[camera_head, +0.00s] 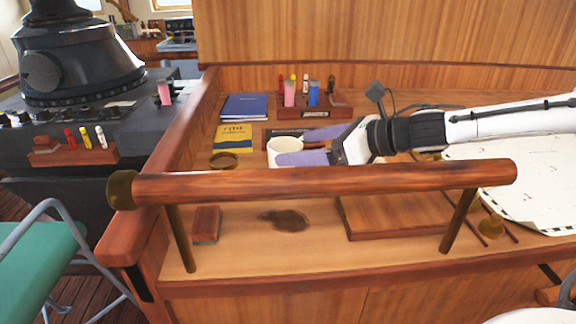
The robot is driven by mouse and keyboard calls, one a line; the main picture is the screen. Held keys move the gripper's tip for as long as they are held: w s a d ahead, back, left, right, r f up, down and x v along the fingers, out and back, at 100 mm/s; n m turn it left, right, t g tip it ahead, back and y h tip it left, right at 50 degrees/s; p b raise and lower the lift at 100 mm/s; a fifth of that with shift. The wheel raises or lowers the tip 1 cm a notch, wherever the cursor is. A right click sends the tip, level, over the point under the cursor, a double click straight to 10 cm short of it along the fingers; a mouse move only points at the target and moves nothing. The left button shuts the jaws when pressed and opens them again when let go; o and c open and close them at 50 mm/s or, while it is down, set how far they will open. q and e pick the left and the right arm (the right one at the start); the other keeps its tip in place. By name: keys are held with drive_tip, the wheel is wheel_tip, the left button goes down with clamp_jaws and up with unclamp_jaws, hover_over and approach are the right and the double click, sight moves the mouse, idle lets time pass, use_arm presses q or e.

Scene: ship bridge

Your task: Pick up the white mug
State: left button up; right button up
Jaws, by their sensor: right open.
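The white mug (284,146) stands upright on the wooden desk, behind the wooden handrail, which hides its lower part. My right gripper (298,146) reaches in from the right with its two purple fingers apart. One finger passes in front of the mug's right lower side and the other runs behind it, so the mug's right part appears to lie between the fingers. I cannot tell whether either finger touches it. My left gripper is not in view.
The thick handrail (330,182) crosses in front of the mug on slanted posts. A blue book (245,106), a yellow-and-blue book (233,138) and a wooden pen holder (335,111) stand nearby. A chart (520,180) lies at right.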

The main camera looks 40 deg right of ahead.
sight(272, 148)
drive_tip(key=shift+d+b+x, duration=0.2)
drive_tip(key=shift+b+x, duration=0.45)
drive_tip(key=shift+x, duration=1.05)
drive_tip(key=shift+w+a+f, duration=0.15)
drive_tip(key=shift+w+a, duration=0.1)
drive_tip(key=shift+w, duration=0.25)
drive_tip(key=shift+c, duration=0.4)
drive_tip(key=c, duration=1.3)
